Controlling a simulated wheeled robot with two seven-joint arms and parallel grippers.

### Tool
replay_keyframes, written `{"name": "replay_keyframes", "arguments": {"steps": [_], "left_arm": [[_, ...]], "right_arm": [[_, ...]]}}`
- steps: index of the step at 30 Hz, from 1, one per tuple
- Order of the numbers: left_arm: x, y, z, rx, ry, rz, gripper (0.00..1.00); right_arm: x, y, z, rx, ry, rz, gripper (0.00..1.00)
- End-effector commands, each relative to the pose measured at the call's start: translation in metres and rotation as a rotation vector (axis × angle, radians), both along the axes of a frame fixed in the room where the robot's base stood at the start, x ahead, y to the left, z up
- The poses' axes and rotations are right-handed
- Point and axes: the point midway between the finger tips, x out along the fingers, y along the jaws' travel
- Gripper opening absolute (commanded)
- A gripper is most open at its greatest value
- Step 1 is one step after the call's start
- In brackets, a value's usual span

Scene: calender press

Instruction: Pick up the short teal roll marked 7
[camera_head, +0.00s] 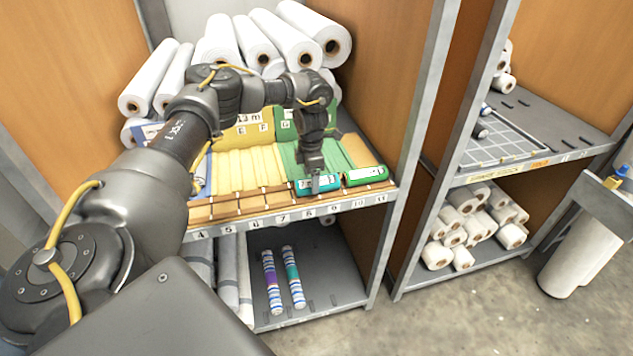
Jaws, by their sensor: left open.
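A short teal roll (331,182) lies on the front of the middle shelf, above the slot numbers 8 and 9. It has a pale label, but I cannot read a 7 on it. My left gripper (315,186) points down right at this roll with its jaws open and covers its middle. I cannot tell whether the fingers touch it. A short green roll (365,176) with a pale label lies just to the right of the teal one. My right gripper is not in view.
Long white rolls (262,40) are stacked behind my arm. Yellow and green sloped lanes with letter cards (252,132) lie behind the teal roll. A grey shelf post (412,120) stands close on the right. Two striped rolls (292,277) lie on the lower shelf.

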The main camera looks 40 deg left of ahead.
Motion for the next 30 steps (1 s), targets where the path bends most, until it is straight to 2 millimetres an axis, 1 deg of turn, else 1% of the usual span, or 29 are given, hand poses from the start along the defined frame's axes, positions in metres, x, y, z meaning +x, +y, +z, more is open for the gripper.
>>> {"name": "replay_keyframes", "arguments": {"steps": [1,3,6,13,14,24,25,30], "left_arm": [[-0.001,0.0,-0.005,0.002,0.005,0.0,0.73],[-0.001,0.0,-0.014,0.001,0.003,0.001,0.73],[0.0,0.0,-0.021,0.0,0.0,0.001,0.73],[0.0,0.0,-0.023,0.0,-0.001,0.001,0.73],[0.0,0.0,-0.023,0.0,-0.001,0.001,0.7],[0.0,0.0,-0.023,-0.001,-0.001,0.001,0.26],[0.0,0.0,-0.023,-0.001,-0.001,0.001,0.23],[0.0,0.001,-0.023,-0.001,-0.001,0.002,0.23]], "right_arm": [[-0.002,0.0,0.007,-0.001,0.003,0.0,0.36],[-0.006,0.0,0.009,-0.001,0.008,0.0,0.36],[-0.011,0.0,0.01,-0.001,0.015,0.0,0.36],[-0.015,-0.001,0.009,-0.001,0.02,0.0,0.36],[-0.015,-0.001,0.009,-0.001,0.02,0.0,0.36],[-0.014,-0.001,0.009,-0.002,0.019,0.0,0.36],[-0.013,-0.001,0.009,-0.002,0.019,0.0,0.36],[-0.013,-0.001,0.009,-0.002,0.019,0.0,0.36]]}}
